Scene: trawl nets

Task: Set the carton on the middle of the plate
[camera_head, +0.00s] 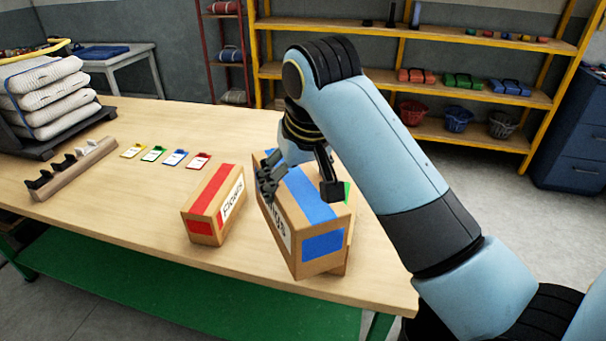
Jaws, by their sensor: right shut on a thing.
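A brown carton with blue tape (321,243) stands near the front right of the workbench, its label partly hidden. My right gripper (300,184) reaches down over its top, with one dark finger at its left side and the other towards its right, shut on it. Whether the carton is lifted is hard to tell. A smaller carton with red tape (213,205), labelled "Floats", stands just to its left, apart from it. I cannot make out a plate for certain; a dark flat base (88,128) lies under sacks at the left. My left gripper is out of view.
Something with green tape, mostly hidden, is behind the blue-taped carton. Several coloured tags (175,157) and a wooden rack with dark pegs (72,168) lie on the workbench (120,215). Stacked sacks (48,95) are at the left. The front left of the bench is clear.

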